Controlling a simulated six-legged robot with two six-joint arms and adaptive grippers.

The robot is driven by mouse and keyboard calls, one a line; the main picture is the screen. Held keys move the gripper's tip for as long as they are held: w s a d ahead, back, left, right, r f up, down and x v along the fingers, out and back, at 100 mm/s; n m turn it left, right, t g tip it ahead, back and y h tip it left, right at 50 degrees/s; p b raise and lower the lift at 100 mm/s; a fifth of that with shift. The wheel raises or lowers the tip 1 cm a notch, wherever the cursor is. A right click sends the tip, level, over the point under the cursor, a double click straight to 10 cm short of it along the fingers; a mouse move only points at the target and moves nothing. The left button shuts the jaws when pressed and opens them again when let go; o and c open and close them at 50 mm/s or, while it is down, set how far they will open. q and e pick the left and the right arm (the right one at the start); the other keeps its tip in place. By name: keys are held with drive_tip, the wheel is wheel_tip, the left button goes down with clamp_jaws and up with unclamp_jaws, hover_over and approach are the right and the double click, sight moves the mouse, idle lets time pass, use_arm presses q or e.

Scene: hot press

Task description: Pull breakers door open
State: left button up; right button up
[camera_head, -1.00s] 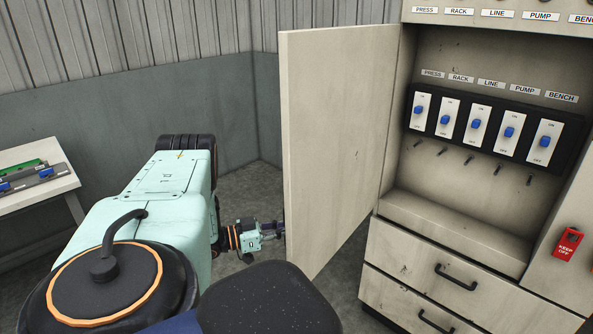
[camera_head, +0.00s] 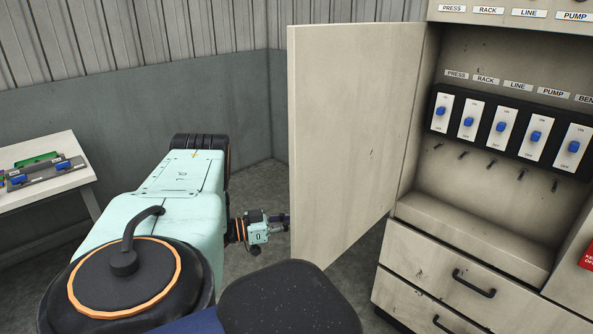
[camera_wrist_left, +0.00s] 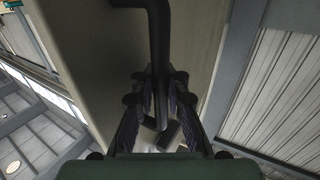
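The breakers door (camera_head: 345,130), a plain beige panel, stands wide open on the left side of the cabinet, its inner face toward me. In the left wrist view the door (camera_wrist_left: 95,60) carries a dark bar handle (camera_wrist_left: 158,40). The handle runs down between the two fingers of my left gripper (camera_wrist_left: 160,85), which close in on it from both sides. In the head view my left gripper (camera_head: 282,221) is at the door's free edge, its tips partly hidden behind the panel. The handle is hidden there. My right gripper is not in view.
The open cabinet shows a row of breakers (camera_head: 502,128) with blue switches, and drawers (camera_head: 460,265) below. A red tag (camera_head: 589,256) hangs at the right. A table (camera_head: 50,195) with coloured parts stands at the left.

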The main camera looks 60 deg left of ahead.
use_arm(q)
drive_tip(key=shift+o, duration=0.7)
drive_tip(key=shift+s+d, duration=0.15)
drive_tip(key=shift+s, duration=0.1)
drive_tip(key=shift+o, duration=0.7)
drive_tip(key=shift+s+r, duration=0.1)
drive_tip(key=shift+o, duration=1.3)
drive_tip(key=shift+s+a, duration=0.2)
drive_tip(key=shift+s, duration=0.05)
drive_tip(key=shift+w, duration=0.45)
drive_tip(key=shift+s, duration=0.1)
drive_tip(key=v, duration=1.2)
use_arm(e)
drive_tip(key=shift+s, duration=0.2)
